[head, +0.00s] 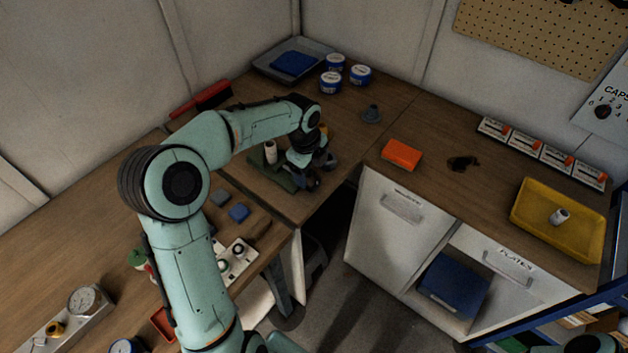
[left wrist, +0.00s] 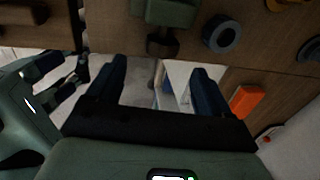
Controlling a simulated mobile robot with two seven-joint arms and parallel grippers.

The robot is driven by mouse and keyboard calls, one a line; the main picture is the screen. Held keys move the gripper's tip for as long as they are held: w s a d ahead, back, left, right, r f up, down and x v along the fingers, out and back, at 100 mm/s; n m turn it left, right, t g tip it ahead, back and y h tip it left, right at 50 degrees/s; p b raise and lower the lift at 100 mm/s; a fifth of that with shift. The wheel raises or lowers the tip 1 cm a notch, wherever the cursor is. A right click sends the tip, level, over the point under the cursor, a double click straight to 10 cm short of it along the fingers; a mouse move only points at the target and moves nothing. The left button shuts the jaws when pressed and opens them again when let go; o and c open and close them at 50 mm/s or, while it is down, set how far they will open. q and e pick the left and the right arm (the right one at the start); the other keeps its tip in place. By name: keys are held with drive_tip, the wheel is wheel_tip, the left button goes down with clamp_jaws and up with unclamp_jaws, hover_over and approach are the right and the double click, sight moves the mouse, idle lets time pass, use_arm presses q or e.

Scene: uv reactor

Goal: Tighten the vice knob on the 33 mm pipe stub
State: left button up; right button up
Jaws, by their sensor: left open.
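The small green vice (head: 262,177) stands on the wooden bench at the inner corner, with a white pipe stub (head: 270,152) upright at it. My left gripper (head: 312,178) points down beside the vice, on its right, and partly hides it. In the left wrist view the left gripper (left wrist: 160,68) is open and empty, its two dark fingers wide apart. The vice body (left wrist: 166,12) and its dark knob (left wrist: 162,43) show just beyond the gap between the fingertips, apart from them. My right gripper is not clearly seen.
A grey flanged fitting (head: 372,114) and an orange box (head: 402,154) lie right of the vice. Blue-and-white tins (head: 331,83) and a grey tray (head: 262,66) stand behind. Blue and grey blocks (head: 239,212) lie in front. A yellow tray (head: 533,240) is far right.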

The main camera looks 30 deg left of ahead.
sight(314, 180)
use_arm(q)
drive_tip(key=f, duration=0.2)
drive_tip(key=w+f, duration=0.1)
drive_tip(key=f, duration=0.4)
drive_tip(key=shift+w+f, duration=0.1)
drive_tip(key=shift+w, duration=0.05)
